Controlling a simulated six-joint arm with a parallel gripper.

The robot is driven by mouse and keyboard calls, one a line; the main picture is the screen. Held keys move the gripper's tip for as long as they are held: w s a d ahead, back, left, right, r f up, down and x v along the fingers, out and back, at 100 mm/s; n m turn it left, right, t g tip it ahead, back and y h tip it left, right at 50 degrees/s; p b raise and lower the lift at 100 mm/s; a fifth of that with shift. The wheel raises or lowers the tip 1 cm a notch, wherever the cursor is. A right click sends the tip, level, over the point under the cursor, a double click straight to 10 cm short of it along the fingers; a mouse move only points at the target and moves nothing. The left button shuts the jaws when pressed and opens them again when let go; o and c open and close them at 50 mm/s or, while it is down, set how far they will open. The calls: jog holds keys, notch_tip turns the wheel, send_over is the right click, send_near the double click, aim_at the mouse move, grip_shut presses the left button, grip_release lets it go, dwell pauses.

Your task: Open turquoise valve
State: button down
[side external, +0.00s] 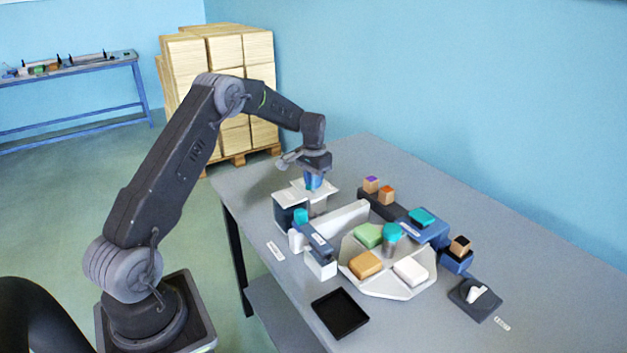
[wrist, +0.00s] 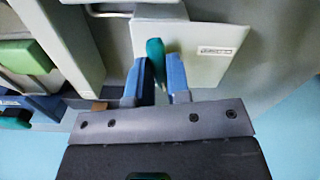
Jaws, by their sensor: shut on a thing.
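The turquoise valve (wrist: 154,47) shows in the wrist view as a narrow upright handle on a pale panel with a small printed label. My gripper (wrist: 157,72) has its two blue fingers on either side of the handle and is shut on it. In the side view my gripper (side external: 313,182) points down over the pale-topped fixture (side external: 290,199) at the table's far left. There its fingers hide most of the handle, so I cannot tell its turn angle from that side.
Near my gripper stand a turquoise-topped piece (side external: 301,216) and a white wall (side external: 337,220). A pale tray (side external: 385,292) holds green, orange and white blocks. A black tray (side external: 340,313) lies at the front. Cubes sit on holders behind. The table's right rear is clear.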

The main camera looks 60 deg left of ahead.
jog(key=shift+m, duration=1.1)
jog(key=c, duration=1.1)
grip_release()
notch_tip(320, 180, up, 14)
jog(key=shift+f, duration=0.1)
